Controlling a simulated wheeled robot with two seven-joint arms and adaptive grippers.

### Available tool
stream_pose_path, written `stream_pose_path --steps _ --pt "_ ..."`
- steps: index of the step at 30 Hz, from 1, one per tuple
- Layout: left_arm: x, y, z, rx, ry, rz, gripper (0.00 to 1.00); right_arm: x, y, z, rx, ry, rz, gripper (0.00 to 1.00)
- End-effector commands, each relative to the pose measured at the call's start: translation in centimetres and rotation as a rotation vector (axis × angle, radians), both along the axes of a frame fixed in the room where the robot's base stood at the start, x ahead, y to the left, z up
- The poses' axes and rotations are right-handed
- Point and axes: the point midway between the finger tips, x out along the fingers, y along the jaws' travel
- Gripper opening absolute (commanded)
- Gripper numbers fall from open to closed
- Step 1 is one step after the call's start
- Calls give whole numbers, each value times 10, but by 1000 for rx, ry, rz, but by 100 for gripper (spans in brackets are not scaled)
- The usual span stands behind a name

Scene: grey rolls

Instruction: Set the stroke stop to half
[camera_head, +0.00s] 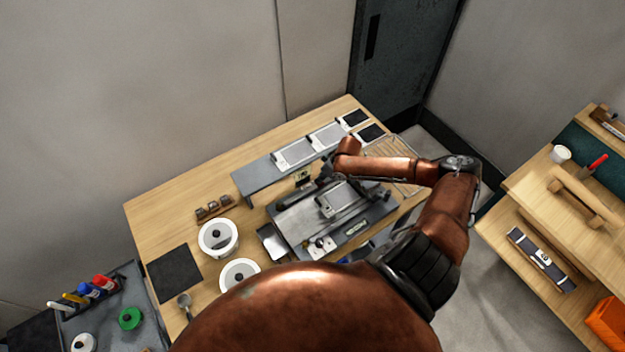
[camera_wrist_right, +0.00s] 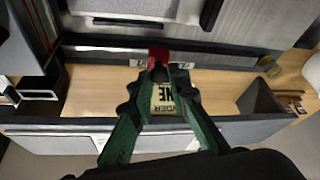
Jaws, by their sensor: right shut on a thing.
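The grey machine (camera_head: 352,228) lies on the wooden table, with a plate and rails on top. In the right wrist view a small red piece (camera_wrist_right: 158,55), which looks like the stroke stop, sits at a metal rail (camera_wrist_right: 100,57) of the machine. Small pale label plates show on either side of it; their marks are too small to read. My right gripper (camera_wrist_right: 158,74) is shut on the red piece with its green fingers. In the head view my right arm reaches over the machine's back, and the red piece is not distinguishable. My left gripper is not in view.
A raised grey shelf (camera_head: 262,179) with several pale trays stands behind the machine. Two white round pots (camera_head: 218,237) and a dark mat (camera_head: 174,274) lie to the left. A printed tag (camera_wrist_right: 167,98) shows between my fingers.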

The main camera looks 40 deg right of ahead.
Motion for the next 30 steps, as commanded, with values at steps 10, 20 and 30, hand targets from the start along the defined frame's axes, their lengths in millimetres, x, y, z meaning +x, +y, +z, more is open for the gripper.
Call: stream_pose_path --steps 10,20,30 --pt "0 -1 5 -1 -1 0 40 -2 -26 1 -7 -2 -2 0" --pt "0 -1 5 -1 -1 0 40 -2 -26 1 -6 -2 -3 30" --pt "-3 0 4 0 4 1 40 -3 -24 1 -3 -2 -2 34"
